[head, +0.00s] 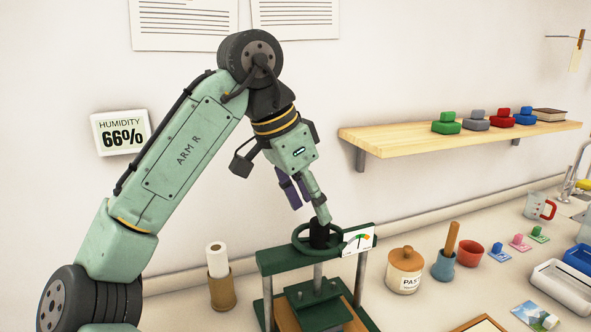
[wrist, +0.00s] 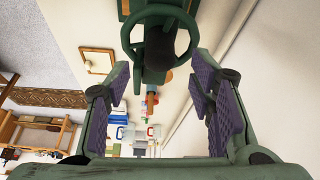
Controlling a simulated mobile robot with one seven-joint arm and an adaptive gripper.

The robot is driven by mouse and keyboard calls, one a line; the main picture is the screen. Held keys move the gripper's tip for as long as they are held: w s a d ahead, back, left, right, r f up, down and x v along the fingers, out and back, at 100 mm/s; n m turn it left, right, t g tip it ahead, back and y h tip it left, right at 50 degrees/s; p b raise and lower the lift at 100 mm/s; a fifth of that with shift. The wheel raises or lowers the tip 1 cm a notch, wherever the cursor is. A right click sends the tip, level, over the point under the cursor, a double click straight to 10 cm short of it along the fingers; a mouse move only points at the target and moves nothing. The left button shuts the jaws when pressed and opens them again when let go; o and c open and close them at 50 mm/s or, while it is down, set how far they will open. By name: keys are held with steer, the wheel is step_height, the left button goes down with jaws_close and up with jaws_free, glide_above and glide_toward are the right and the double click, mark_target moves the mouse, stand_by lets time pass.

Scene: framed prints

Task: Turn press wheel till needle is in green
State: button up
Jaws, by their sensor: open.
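The press (head: 315,257) is dark green with grey metal posts. Its green wheel (head: 303,248) lies flat on top around a dark hub; the wheel also shows at the top of the wrist view (wrist: 124,38). A white gauge (head: 357,242) with a coloured arc is fixed at the press's right; its needle is too small to read against the green. My gripper (head: 305,200) is above the wheel, tilted down towards it, and overlaps the hub in the head view. In the wrist view its purple-padded fingers (wrist: 160,88) are spread wide with nothing between them, and the wheel is beyond them.
A paper roll on a holder (head: 219,275) stands left of the press. A lidded paste jar (head: 405,270), a blue pot (head: 444,265) and a red cup (head: 470,254) stand to its right. A wooden shelf (head: 400,140) with coloured stamps is on the wall.

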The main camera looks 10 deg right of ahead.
steer(key=v, duration=0.6)
steer(key=shift+r, duration=0.35)
steer(key=shift+a, duration=0.1)
